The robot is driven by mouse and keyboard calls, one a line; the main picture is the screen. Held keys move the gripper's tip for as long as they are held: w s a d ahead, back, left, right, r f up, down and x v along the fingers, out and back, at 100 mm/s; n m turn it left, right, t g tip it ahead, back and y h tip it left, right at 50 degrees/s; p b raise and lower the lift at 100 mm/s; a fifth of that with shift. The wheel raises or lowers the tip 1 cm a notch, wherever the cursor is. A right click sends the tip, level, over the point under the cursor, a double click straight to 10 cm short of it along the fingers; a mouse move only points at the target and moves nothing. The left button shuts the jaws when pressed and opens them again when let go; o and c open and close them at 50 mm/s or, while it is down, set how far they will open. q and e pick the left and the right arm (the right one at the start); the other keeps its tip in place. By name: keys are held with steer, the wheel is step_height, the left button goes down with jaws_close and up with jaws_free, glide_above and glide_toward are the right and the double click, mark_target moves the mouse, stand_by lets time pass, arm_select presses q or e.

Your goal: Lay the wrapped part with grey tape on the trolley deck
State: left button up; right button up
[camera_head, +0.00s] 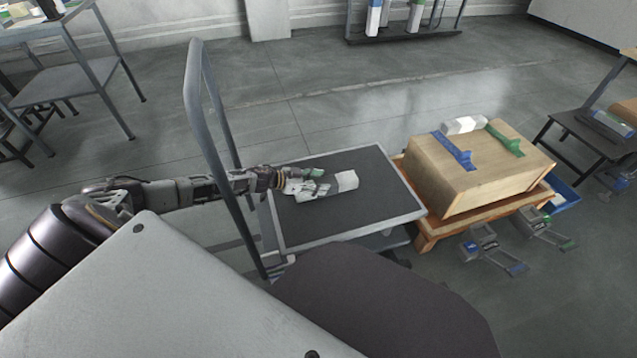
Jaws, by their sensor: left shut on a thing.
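The trolley deck (378,205) is a dark grey mat with a pale metal rim, in the middle of the head view. A white wrapped part (347,181) is over the middle of the deck, its left portion covered by my fingers. My left gripper (318,188) is shut on it. I cannot tell whether the part touches the deck or is just above it. I cannot make out grey tape on the part; a small green patch shows beside the fingers. My right gripper is not in view.
The trolley's tall grey handle (197,95) stands at the deck's left end, close to my left arm. A wooden box (480,178) with blue and green strips is to the right, a white piece (463,124) at its back edge. Bare deck lies around the part.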

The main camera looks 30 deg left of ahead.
arm_select(q)
steer(key=o, duration=1.4)
steer(key=shift+o, duration=0.2)
steer(key=shift+f, duration=0.1)
steer(key=shift+p+v, duration=1.65)
steer(key=shift+v, duration=2.45)
steer(key=shift+p+v, duration=0.3)
steer(key=shift+v, duration=0.45)
steer(key=shift+p+v, duration=0.45)
steer(key=shift+v, duration=0.75)
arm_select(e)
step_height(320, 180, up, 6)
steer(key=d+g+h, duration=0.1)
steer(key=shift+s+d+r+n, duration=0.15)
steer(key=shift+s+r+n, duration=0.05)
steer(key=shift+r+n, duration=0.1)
